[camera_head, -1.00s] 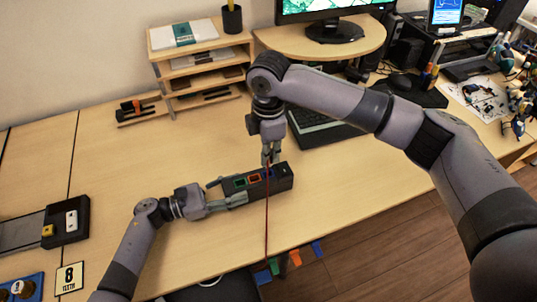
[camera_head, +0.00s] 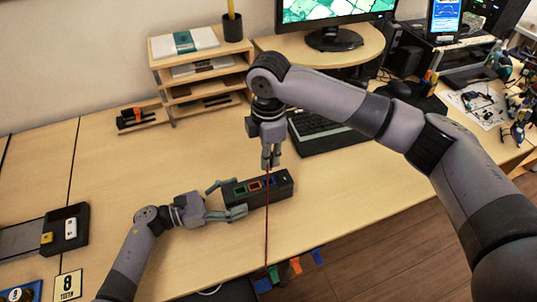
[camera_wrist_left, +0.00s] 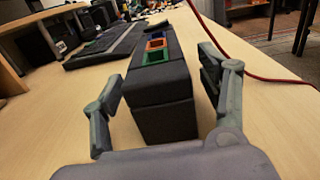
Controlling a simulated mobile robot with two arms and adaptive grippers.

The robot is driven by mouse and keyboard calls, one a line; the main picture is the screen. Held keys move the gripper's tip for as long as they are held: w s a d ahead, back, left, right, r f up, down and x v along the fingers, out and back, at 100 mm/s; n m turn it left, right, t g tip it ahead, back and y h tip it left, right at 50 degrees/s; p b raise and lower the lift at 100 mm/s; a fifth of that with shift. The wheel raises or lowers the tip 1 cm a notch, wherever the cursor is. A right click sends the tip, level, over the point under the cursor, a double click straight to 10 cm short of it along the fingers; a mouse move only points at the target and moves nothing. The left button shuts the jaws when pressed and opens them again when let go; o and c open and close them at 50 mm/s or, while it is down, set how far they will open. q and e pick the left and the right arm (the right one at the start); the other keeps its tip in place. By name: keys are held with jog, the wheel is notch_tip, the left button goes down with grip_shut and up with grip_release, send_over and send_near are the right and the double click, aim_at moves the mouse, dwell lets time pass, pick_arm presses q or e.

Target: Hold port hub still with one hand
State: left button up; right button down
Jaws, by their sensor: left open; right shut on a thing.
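The port hub (camera_head: 281,188) is a long black box lying on the table, with green, orange-red and blue framed ports on top. It also shows in the left wrist view (camera_wrist_left: 163,92). My left gripper (camera_head: 234,197) is open at the hub's left end. In the left wrist view its fingers (camera_wrist_left: 158,98) stand on both sides of the hub, with a visible gap on each side. My right gripper (camera_head: 270,165) is shut just above the hub's blue port, on a red cable (camera_head: 267,232). The cable's held end is hidden by the fingers.
The red cable runs down over the table's front edge, near blue, green and orange tags (camera_head: 295,265). A keyboard (camera_head: 325,133) lies behind the hub. A wooden shelf (camera_head: 205,88) stands at the back. A black device (camera_head: 68,228) is at far left. The table left of the hub is mostly clear.

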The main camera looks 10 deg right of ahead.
pick_arm(q)
jog(key=v, duration=1.2)
